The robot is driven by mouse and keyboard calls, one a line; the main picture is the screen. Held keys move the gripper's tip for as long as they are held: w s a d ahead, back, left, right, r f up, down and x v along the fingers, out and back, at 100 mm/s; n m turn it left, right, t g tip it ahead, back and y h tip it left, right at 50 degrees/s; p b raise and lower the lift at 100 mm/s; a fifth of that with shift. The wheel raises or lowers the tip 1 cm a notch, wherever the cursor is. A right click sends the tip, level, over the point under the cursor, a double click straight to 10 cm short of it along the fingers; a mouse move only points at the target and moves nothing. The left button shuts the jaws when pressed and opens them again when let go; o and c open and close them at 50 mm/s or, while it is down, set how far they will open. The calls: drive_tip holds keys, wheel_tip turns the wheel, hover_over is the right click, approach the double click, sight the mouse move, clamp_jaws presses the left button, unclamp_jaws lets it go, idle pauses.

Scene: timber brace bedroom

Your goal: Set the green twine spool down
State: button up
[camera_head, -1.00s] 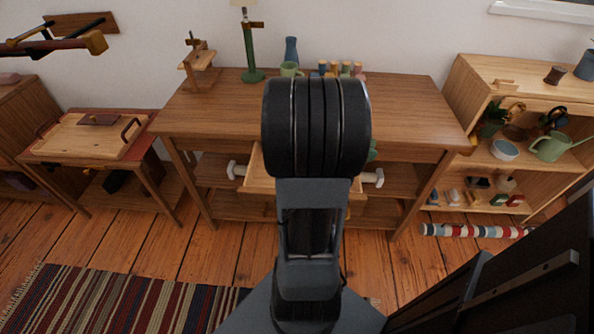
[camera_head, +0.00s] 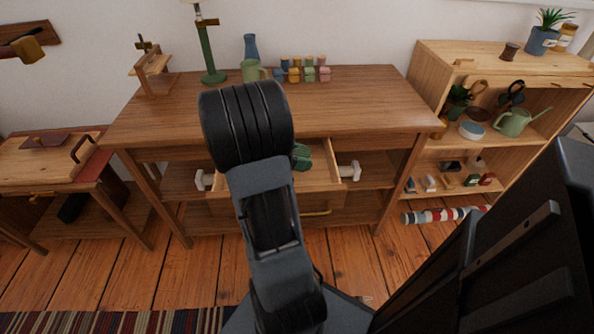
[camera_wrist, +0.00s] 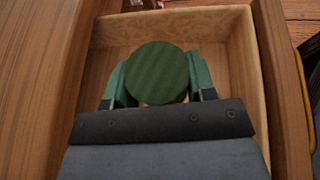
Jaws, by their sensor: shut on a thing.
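The green twine spool (camera_wrist: 157,72) shows in the wrist view as a round, ribbed green disc. My gripper (camera_wrist: 158,80) is shut on it, with one green finger on each side. The spool is over or inside the open wooden drawer (camera_wrist: 240,60); I cannot tell whether it touches the drawer floor. In the head view, the open drawer (camera_head: 318,179) sticks out from the front of the desk. A bit of green (camera_head: 302,157) shows in it beside my arm, which hides most of the gripper and spool.
The wooden desk (camera_head: 340,105) carries a green mug (camera_head: 251,70), a blue vase (camera_head: 251,46), a green lamp (camera_head: 211,55) and several small coloured spools (camera_head: 303,72) at the back. White knob-like pieces (camera_head: 349,172) flank the drawer. Shelves (camera_head: 440,75) stand right. The desk's front top is clear.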

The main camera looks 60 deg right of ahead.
sight(297, 176)
drive_tip(key=shift+w+a+f, duration=0.15)
drive_tip(key=shift+w+f, duration=0.25)
drive_tip(key=shift+f, duration=0.2)
drive_tip(key=shift+w+f+b, duration=0.15)
drive_tip(key=shift+f+b, duration=0.95)
drive_tip(key=shift+f, duration=0.5)
drive_tip(key=shift+f, duration=0.15)
drive_tip(key=o, duration=0.9)
drive_tip(key=shift+r, duration=0.25)
drive_tip(key=p+v, duration=0.3)
drive_tip(key=v, duration=0.9)
drive_tip(key=shift+a+p, duration=0.1)
drive_tip(key=shift+p, duration=0.3)
